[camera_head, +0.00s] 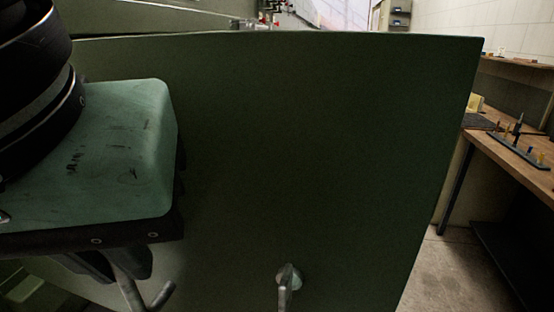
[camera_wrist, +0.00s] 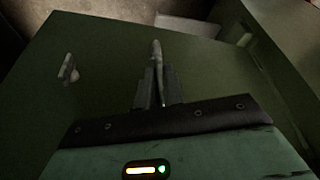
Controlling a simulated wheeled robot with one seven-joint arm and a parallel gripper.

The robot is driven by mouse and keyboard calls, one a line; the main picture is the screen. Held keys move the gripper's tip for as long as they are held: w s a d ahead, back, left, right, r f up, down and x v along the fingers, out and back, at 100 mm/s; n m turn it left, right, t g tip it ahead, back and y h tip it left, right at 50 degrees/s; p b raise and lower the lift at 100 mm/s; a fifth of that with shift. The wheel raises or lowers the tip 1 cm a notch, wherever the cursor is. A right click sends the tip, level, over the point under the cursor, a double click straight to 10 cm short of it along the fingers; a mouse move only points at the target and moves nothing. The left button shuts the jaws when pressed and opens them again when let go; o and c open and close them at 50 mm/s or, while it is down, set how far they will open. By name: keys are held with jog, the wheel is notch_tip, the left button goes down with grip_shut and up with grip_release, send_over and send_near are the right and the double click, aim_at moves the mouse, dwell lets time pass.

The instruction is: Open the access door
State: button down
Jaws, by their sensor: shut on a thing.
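The access door (camera_head: 330,150) is a large flat dark green panel that fills most of the head view. In the wrist view the door (camera_wrist: 110,65) lies below the fingers. A bent grey metal handle (camera_head: 133,292) is on its left part; it also shows in the wrist view (camera_wrist: 156,55). My gripper (camera_head: 115,265) has a green housing and dark fingers, and comes in from the left. In the wrist view my gripper (camera_wrist: 157,92) is shut on this handle. A second metal handle (camera_head: 286,282) is free; it shows at left in the wrist view (camera_wrist: 68,70).
A wooden workbench (camera_head: 520,160) with small tools stands to the right, past the door's right edge. Bare floor (camera_head: 445,265) shows between them. In the wrist view another green surface (camera_wrist: 285,30) lies at the right, beyond the door's edge.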

jog(key=c, duration=1.5)
grip_release()
jog(key=shift+a, duration=0.2)
jog(key=shift+d, duration=0.1)
jog(key=shift+r, duration=0.15)
jog(key=v, duration=1.7)
jog(key=shift+s, duration=0.1)
jog(key=shift+r, duration=0.1)
